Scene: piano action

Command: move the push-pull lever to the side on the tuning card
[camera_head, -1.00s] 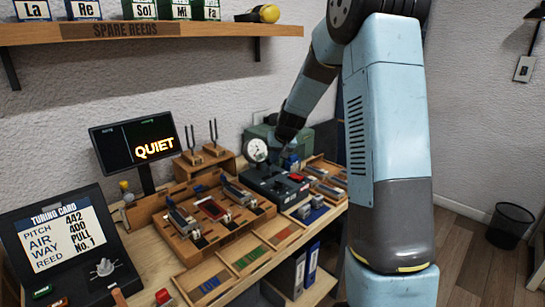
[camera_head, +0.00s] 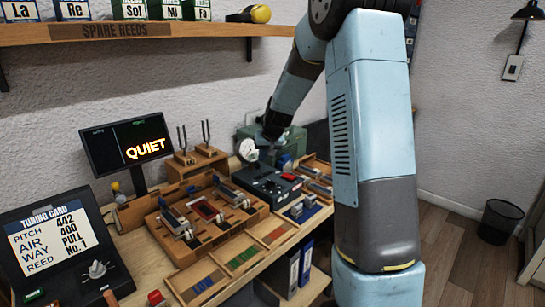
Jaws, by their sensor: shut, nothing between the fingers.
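The tuning card (camera_head: 50,239) stands on a dark stand at the lower left. It reads pitch 442, air 400, way PULL, reed No. 1. A dark control box (camera_head: 268,184) with a round white gauge (camera_head: 248,150) and small coloured controls sits toward the back right of the bench. I cannot make out which control is the push-pull lever. My gripper (camera_head: 274,147) is at the end of the arm, pointing down above the box, just right of the gauge. It is shut and empty. Its fingertips are small and unclear, so contact cannot be told.
A wooden tray of reed parts (camera_head: 208,248) lies left of the box, with felt-lined compartments in front. Two tuning forks (camera_head: 205,140) stand behind. A screen (camera_head: 127,142) reads QUIET. A shelf (camera_head: 180,30) runs above. A green case (camera_head: 295,138) is behind the gripper.

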